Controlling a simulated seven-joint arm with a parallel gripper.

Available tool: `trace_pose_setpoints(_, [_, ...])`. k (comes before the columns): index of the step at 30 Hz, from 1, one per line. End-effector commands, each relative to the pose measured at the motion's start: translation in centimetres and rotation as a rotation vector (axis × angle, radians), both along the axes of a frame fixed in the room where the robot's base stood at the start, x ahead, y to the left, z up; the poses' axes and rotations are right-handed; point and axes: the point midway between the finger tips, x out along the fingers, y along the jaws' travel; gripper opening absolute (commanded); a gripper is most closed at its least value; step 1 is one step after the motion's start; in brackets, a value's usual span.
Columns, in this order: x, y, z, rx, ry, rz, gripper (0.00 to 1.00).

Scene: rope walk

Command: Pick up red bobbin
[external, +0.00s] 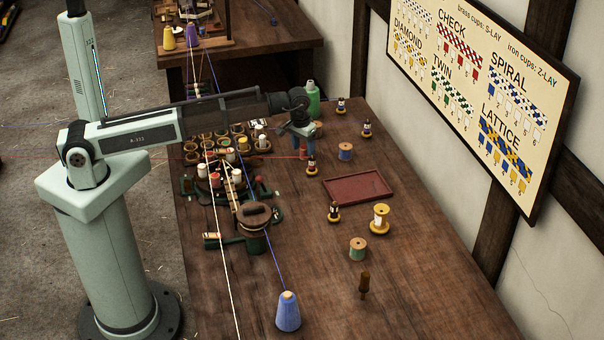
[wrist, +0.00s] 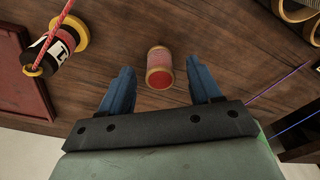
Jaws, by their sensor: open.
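The red bobbin (wrist: 159,72) has pale wooden ends and stands on the brown bench. In the wrist view it shows between and just beyond the fingertips of my gripper (wrist: 160,64), with clear space on both sides. My gripper is open and empty, with blue fingers. In the external view my gripper (external: 303,133) points down over the far part of the bench. A little red of the bobbin (external: 303,152) shows just below the fingers there, mostly hidden by them.
Wooden cups (external: 262,144) crowd the left.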

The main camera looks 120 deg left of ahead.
Motion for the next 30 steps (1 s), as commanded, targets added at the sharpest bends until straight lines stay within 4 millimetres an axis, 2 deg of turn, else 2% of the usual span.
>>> trace_pose_setpoints(5, [0.0, 0.2, -1.8, 0.000, 0.000, 0.000, 0.63])
trace_pose_setpoints(12, [0.0, 0.3, -1.9, 0.001, 0.000, 0.000, 0.63])
trace_pose_setpoints(30, [0.1, 0.3, -1.9, 0.001, 0.000, 0.000, 0.06])
